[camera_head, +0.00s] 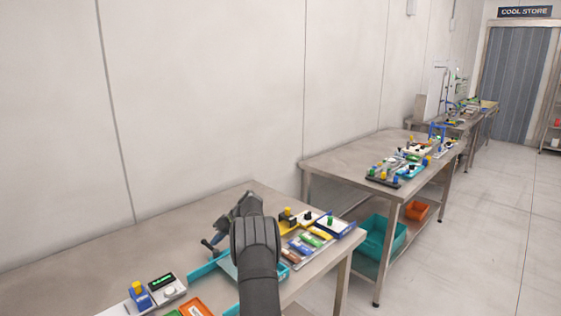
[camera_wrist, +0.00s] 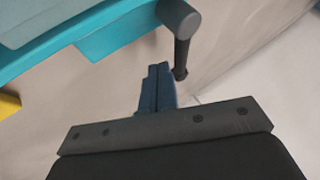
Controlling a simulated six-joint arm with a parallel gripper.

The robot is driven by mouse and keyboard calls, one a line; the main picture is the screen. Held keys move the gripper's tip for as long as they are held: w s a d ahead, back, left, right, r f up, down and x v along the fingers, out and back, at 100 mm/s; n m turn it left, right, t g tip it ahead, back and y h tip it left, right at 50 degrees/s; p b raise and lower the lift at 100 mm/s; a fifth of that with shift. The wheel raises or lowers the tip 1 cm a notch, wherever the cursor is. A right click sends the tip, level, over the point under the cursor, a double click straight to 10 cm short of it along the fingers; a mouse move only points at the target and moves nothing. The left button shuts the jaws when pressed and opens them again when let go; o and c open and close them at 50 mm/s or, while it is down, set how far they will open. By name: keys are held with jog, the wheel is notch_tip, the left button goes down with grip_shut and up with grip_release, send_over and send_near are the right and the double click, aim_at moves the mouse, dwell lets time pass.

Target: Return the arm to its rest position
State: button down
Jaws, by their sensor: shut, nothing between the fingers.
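My arm reaches up from the bottom of the head view over the near steel table (camera_head: 85,255). My gripper (camera_head: 208,243) is at its far end, low over the table near the wall side. In the wrist view the blue fingers of my gripper (camera_wrist: 158,72) lie together, with nothing between them. A dark grey rod with a round end (camera_wrist: 180,40) shows just beyond the fingertips; I cannot tell whether they touch. A teal tray (camera_head: 203,268) lies partly under my arm, which hides some of it.
A scale with a green display (camera_head: 165,287) and an orange tray (camera_head: 195,307) are left of my arm. Several coloured items and a blue-rimmed white tray (camera_head: 336,227) are to its right. A second table (camera_head: 340,160) stands beyond. The wall is close behind.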

aim_at(228, 249)
jog(key=shift+s+d+r, duration=0.1)
jog(key=shift+s+d, duration=0.05)
jog(key=shift+d, duration=0.2)
jog(key=shift+d+m+t, duration=0.2)
jog(key=shift+m+t, duration=0.1)
jog(key=shift+m, duration=0.2)
jog(key=m+t, duration=0.1)
jog(key=d+m+t, duration=0.1)
jog(key=m, duration=0.1)
jog(key=d+m+t+h, duration=0.1)
jog(key=m, duration=0.1)
jog(key=shift+s+d+t, duration=0.15)
jog(key=shift+s+t, duration=0.15)
jog(key=shift+s, duration=0.05)
jog(key=shift+d, duration=0.3)
